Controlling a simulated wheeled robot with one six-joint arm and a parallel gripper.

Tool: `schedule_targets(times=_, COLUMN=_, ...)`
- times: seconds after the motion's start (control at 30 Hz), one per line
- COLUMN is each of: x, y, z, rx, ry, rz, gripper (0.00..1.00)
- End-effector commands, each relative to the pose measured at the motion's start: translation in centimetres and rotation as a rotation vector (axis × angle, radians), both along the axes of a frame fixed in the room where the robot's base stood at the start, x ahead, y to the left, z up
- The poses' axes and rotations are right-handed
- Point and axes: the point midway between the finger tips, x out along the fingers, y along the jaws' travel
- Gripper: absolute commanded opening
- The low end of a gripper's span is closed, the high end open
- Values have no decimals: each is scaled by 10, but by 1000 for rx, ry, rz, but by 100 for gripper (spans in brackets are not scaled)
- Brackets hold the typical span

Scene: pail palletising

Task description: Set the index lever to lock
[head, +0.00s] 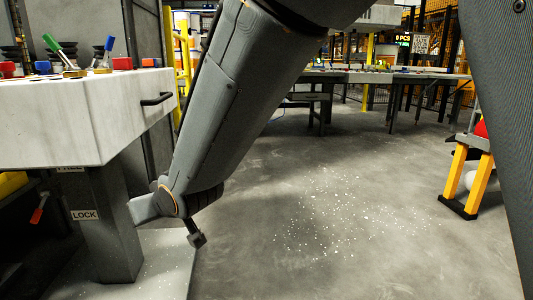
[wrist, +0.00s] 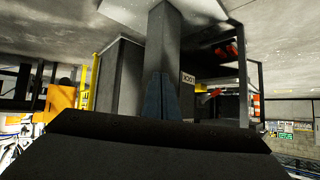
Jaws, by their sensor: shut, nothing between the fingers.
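A grey pedestal (head: 112,240) under the white bench carries a LOCK plate (head: 85,214). In the wrist view the picture is upside down, with the pedestal (wrist: 163,45) ahead and the LOCK plate (wrist: 188,78) to its right. A small red-orange handle (head: 39,213), perhaps the index lever, hangs left of the pedestal; a red-orange piece (wrist: 212,93) also shows in the wrist view. My gripper (wrist: 163,78) is shut and empty, its fingers pointing at the pedestal; contact cannot be told. In the head view my arm's end is by the pedestal's right side.
The white bench (head: 95,115) overhangs the pedestal and has a black handle (head: 157,99) on its side. Coloured levers stand on top. A yellow-legged stand (head: 467,180) is at the right. The speckled floor (head: 330,220) between is clear.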

Motion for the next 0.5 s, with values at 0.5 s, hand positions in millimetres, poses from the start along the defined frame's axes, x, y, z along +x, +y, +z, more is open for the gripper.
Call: schedule_targets(times=0.5, x=-171, y=-214, z=8, rx=-421, ry=525, rz=-145, gripper=0)
